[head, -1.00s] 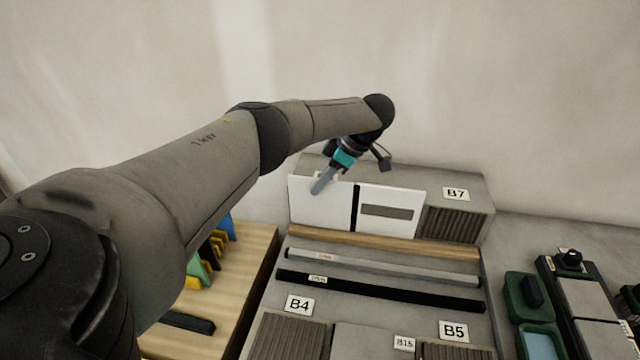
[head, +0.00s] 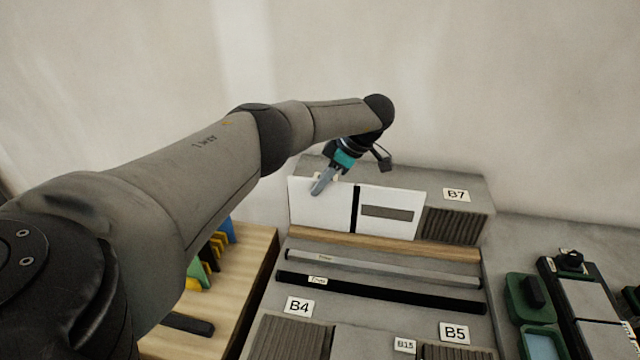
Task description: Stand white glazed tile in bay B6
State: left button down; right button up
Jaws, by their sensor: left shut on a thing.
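A plain white glazed tile (head: 335,212) stands upright at the left end of the raised block at the back, above a wooden strip. My left gripper (head: 318,188) is shut on the upper part of this tile, reaching down from behind and above it. A label on the block behind the gripper is mostly hidden, so I cannot read it. Whether the tile's lower edge is fully seated cannot be told. My right gripper is not in view.
Right of a dark gap stands another white tile (head: 391,213) with a grey rectangle. A ribbed bay lies beside it, under label B7 (head: 456,195). A grey bar (head: 400,270) and a black bar (head: 400,296) lie in front. Green containers (head: 525,297) stand at right.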

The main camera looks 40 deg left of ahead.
pick_arm(q)
jog(key=shift+w, duration=0.1)
dwell(0.6)
jog(key=c, duration=0.9)
grip_release()
jog(key=shift+r, duration=0.1)
jog(key=shift+w+a+r+p, duration=0.1)
jog(key=shift+a+r+p, duration=0.05)
jog(key=shift+r+p, duration=2.55)
jog(key=shift+r, duration=0.25)
jog(key=shift+f, duration=0.15)
